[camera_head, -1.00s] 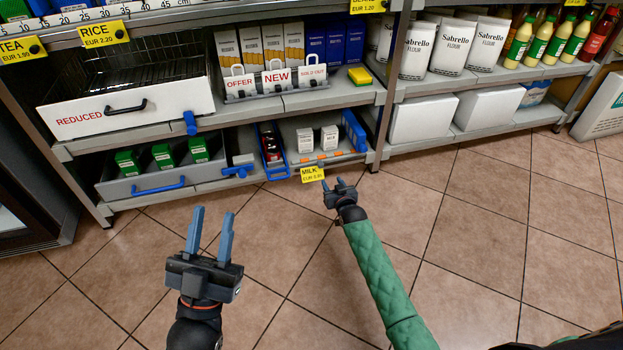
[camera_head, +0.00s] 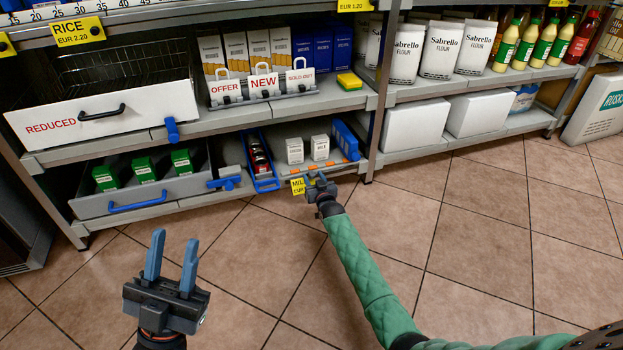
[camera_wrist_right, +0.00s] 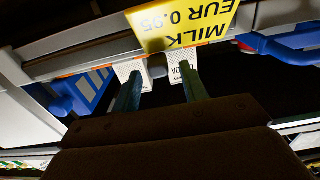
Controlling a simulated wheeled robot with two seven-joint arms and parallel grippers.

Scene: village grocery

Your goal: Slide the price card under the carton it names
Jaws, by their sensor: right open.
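The yellow price card (camera_head: 298,186) reads MILK and hangs at the front edge of the lower shelf. It shows upside down in the right wrist view (camera_wrist_right: 182,24), reading MILK EUR 0.95. Two small white cartons, the left one (camera_head: 295,150) and the right one (camera_head: 320,147), stand behind it on the shelf. Their lettering is too small or partly hidden to read fully. My right gripper (camera_head: 320,180) is open, just right of the card; its fingers (camera_wrist_right: 157,88) point toward the cartons. My left gripper (camera_head: 174,260) is open and empty above the floor.
A blue-railed tray (camera_head: 261,165) with dark red items is left of the cartons, and a blue divider (camera_head: 345,140) is on their right. A drawer (camera_head: 150,190) with green boxes is further left. The upper shelf (camera_head: 330,96) overhangs. The floor in front is clear.

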